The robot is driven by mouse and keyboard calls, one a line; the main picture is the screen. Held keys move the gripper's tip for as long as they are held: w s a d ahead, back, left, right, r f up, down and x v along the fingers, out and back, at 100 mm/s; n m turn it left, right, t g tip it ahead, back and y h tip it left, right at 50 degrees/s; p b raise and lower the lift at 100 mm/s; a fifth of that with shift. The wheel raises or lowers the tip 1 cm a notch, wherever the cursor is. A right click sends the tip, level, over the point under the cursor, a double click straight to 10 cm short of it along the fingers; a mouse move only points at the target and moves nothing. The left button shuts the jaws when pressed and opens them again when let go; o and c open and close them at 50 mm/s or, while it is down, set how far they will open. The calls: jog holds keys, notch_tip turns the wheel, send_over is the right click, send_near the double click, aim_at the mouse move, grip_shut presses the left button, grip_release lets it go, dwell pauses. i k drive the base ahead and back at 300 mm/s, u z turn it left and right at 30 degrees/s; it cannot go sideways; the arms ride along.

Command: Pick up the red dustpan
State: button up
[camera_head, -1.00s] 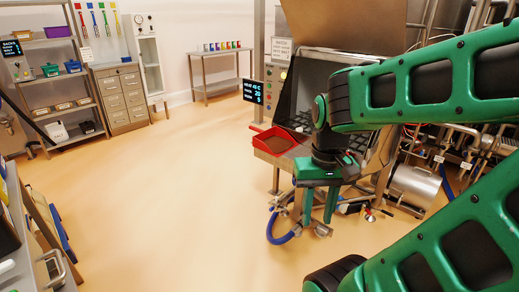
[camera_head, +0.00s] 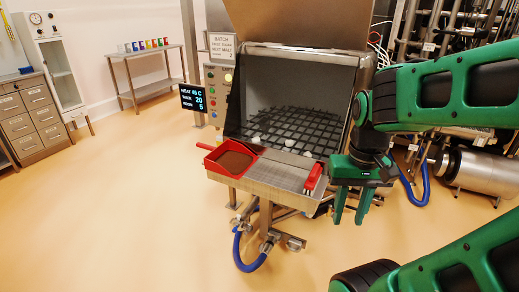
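The red dustpan (camera_head: 231,158) sits on the left part of the steel shelf at the front of the hopper, with brown powder in it. Its short red handle (camera_head: 205,146) points left, out past the shelf edge. My gripper (camera_head: 349,219) hangs to the right of the shelf, fingers pointing down, well apart from the dustpan. Its two green fingers are spread with a gap between them, and nothing shows in it.
The steel shelf (camera_head: 280,172) also carries a red-handled tool (camera_head: 314,176) at its right end, close to my gripper. Behind is the hopper's dark grid (camera_head: 295,128) with pale lumps. A blue hose (camera_head: 240,250) hangs below. Open floor lies left.

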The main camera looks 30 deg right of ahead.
aim_at(231, 159)
jog(key=z, duration=0.3)
jog(key=i, duration=1.2)
jog(key=u, duration=0.3)
